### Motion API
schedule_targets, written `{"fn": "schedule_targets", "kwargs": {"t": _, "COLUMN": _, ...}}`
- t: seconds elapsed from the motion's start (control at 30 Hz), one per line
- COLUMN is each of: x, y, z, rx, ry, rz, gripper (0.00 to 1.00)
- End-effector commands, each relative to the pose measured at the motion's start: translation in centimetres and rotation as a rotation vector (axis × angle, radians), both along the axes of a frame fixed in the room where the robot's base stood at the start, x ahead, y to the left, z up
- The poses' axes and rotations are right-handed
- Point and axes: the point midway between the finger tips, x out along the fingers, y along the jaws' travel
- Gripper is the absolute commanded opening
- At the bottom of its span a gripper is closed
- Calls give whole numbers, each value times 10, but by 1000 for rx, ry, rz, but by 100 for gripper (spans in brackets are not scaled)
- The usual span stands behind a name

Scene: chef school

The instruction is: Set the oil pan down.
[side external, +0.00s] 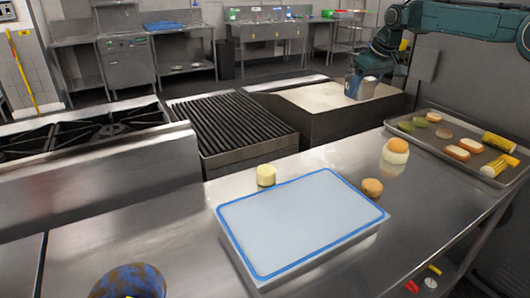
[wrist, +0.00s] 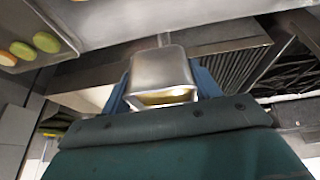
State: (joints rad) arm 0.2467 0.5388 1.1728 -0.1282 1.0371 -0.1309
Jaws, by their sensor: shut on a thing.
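The oil pan (side external: 367,88) is a small metal vessel at the upper right of the side view, at the right part of a pale flat cooking surface (side external: 318,97). I cannot tell whether its base touches that surface. In the wrist view the oil pan (wrist: 160,68) is close up, with yellowish oil showing inside its opening. My gripper (side external: 355,82) has blue fingers, shut on the pan. In the wrist view the fingers of my gripper (wrist: 163,84) show on both sides of it. The grip contact is partly hidden.
A ribbed grill (side external: 232,120) is left of the pale surface, with burners (side external: 90,132) beyond. In front, a steel counter holds a blue-edged board (side external: 300,220), a bun (side external: 396,151), a patterned bowl (side external: 130,281) and a food tray (side external: 430,158).

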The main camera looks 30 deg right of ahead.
Motion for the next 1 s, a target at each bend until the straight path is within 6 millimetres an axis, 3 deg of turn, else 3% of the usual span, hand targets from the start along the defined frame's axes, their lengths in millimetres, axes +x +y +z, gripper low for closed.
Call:
{"fn": "schedule_targets", "kwargs": {"t": 0.27, "x": -2, "y": 10, "z": 3, "rx": -1, "ry": -2, "rz": -2, "gripper": 30}}
{"fn": "schedule_targets", "kwargs": {"t": 0.47, "x": -2, "y": 10, "z": -8, "rx": -1, "ry": 1, "rz": 0, "gripper": 30}}
{"fn": "schedule_targets", "kwargs": {"t": 1.0, "x": -2, "y": 10, "z": -103, "rx": -1, "ry": 2, "rz": 0, "gripper": 30}}
